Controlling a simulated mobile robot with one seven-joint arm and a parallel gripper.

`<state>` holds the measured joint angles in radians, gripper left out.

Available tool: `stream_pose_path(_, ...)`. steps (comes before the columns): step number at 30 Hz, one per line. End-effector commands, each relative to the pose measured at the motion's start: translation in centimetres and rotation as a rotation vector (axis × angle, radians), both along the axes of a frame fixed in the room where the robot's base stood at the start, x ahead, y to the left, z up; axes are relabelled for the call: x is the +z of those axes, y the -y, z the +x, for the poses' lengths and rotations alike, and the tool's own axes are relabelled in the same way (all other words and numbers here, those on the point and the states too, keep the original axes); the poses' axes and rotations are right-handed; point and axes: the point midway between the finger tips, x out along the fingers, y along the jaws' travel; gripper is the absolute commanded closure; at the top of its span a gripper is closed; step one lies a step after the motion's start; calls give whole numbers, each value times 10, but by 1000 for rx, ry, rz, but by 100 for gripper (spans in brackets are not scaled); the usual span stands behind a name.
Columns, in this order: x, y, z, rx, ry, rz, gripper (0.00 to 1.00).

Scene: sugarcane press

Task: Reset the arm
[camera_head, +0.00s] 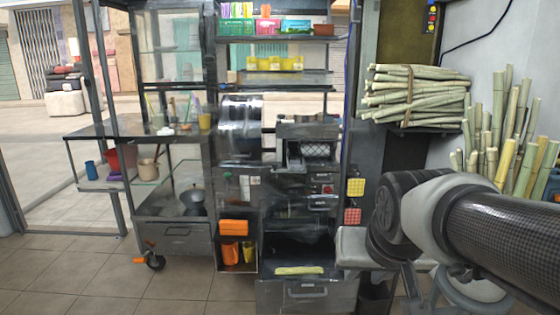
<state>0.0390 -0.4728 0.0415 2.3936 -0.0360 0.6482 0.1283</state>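My arm enters from the right edge, with a dark mesh-patterned link, a pale joint and a black rounded joint. It reaches in front of the right side of the press stand, and its far end bends away from view. I cannot make out my gripper or its fingers. The sugarcane press (308,150) stands in the middle, a metal machine with a grille on its front. A short pale green cane piece (299,270) lies in the low opening of the stand, above a drawer (306,290).
A bundle of cut canes (415,95) rests on a wall shelf at the right, and upright canes (510,140) stand behind my arm. A wheeled metal cart (175,235) stands left. Tiled floor (80,275) is clear at lower left.

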Motion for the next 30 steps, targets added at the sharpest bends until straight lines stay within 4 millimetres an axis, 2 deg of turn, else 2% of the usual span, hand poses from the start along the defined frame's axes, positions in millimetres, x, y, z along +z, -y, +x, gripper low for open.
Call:
stream_pose_path(1, 3, -1, -17, 14, -7, -5, 71)
stream_pose_path(3, 4, -2, -38, 35, -26, -9, 71)
stream_pose_path(10, 0, -6, -100, 103, -81, -13, 71)
stream_pose_path(11, 18, -6, -98, 103, -84, -13, 71)
stream_pose_path(12, 28, -6, -96, 101, -85, -13, 71)
stream_pose_path(17, 62, -5, -96, 99, -85, -13, 71)
stream_pose_path(22, 109, -5, -96, 98, -84, -13, 71)
stream_pose_path(30, 220, -5, -95, 98, -83, -13, 71)
